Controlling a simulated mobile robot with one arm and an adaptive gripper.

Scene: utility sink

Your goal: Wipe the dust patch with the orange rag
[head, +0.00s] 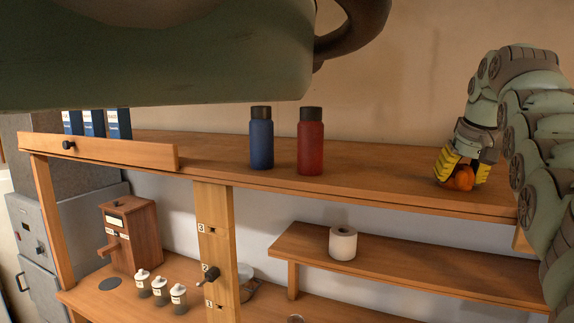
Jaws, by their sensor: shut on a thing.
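My gripper (463,166) is at the right of the head view, low over the right end of the upper wooden shelf (380,178). Its yellow fingers are shut on the orange rag (461,178), which shows as a crumpled bundle between and below them. The rag is at the shelf's surface; I cannot tell for sure whether it presses on it. I cannot make out a dust patch in this view; the gripper and rag cover part of the shelf there.
A blue bottle (261,138) and a red bottle (310,141) stand mid-shelf, left of my gripper. A paper roll (342,243) sits on the lower shelf (430,271). A wooden box (129,233) and small jars (160,290) stand lower left. The shelf between the red bottle and my gripper is clear.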

